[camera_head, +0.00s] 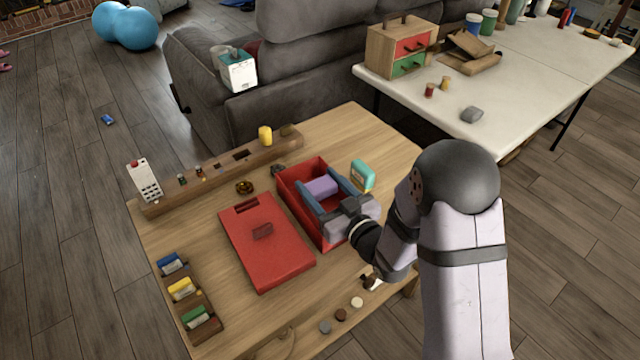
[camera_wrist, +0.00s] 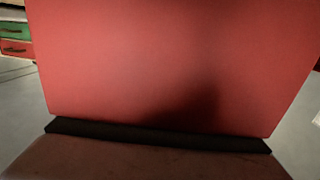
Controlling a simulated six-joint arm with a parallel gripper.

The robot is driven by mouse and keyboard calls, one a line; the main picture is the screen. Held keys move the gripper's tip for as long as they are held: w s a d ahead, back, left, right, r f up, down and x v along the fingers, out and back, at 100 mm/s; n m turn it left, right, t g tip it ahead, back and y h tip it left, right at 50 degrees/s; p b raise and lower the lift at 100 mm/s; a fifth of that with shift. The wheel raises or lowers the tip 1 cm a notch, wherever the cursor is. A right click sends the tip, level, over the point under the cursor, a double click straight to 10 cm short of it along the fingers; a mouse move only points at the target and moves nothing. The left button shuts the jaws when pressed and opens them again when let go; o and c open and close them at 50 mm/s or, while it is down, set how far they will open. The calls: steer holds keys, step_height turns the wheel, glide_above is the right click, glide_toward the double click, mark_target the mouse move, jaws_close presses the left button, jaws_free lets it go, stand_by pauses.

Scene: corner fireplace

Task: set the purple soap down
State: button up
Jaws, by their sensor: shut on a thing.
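The purple soap (camera_head: 321,187) is between the two blue-grey fingers of my gripper (camera_head: 325,191), which is shut on it. The soap and fingers are within the outline of the open red box (camera_head: 289,181) on the wooden table. I cannot tell whether the soap touches the box floor. The wrist view is mostly filled by a plain red surface (camera_wrist: 170,60), with a dark strip and a brownish surface below it. The soap is not clearly recognisable there.
A red lid-like panel (camera_head: 262,262) lies left of the box. A teal-and-yellow item (camera_head: 363,174) stands close to its right. A long wooden rack (camera_head: 215,172) runs along the back edge, and a wooden tray (camera_head: 205,321) with coloured blocks is at front left.

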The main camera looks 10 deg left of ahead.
mark_target(326, 192)
steer(key=shift+f, duration=0.1)
steer(key=shift+s+f+b, duration=0.25)
steer(key=shift+f+b, duration=0.4)
steer(key=o, duration=1.1)
steer(key=shift+f, duration=0.1)
steer(key=shift+d+r+p, duration=0.15)
steer(key=shift+r+p, duration=0.4)
steer(key=shift+p, duration=0.15)
steer(key=v, duration=0.6)
steer(key=shift+w+r+b, duration=0.1)
steer(key=shift+b, duration=0.3)
steer(key=shift+d+r+p, duration=0.15)
steer(key=shift+r+p, duration=0.2)
steer(key=shift+p, duration=0.55)
steer(key=shift+p+v, duration=2.7)
steer(key=shift+p, duration=0.4)
